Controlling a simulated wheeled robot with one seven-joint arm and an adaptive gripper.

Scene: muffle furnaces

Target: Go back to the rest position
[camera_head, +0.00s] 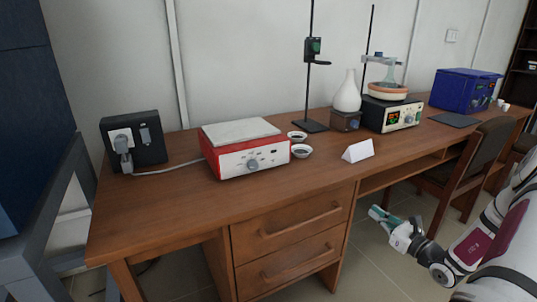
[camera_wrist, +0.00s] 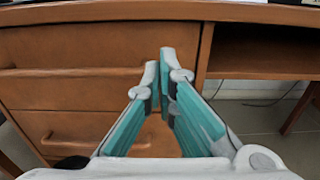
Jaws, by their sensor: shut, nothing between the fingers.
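My gripper (camera_head: 378,213) is in front of the wooden desk (camera_head: 150,205), below the level of its top, at the lower right of the head view. In the wrist view the two teal fingers of my gripper (camera_wrist: 160,75) come together at the tips, with nothing between them. Behind them is the desk's drawer front (camera_wrist: 60,90). My gripper appears apart from the desk.
On the desk stand a red and white hotplate (camera_head: 250,150), small dishes (camera_head: 301,151), a white folded card (camera_head: 358,151), a white flask (camera_head: 347,92) and a blue box (camera_head: 464,90). A chair (camera_head: 470,165) stands at the right. Floor shows below my gripper.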

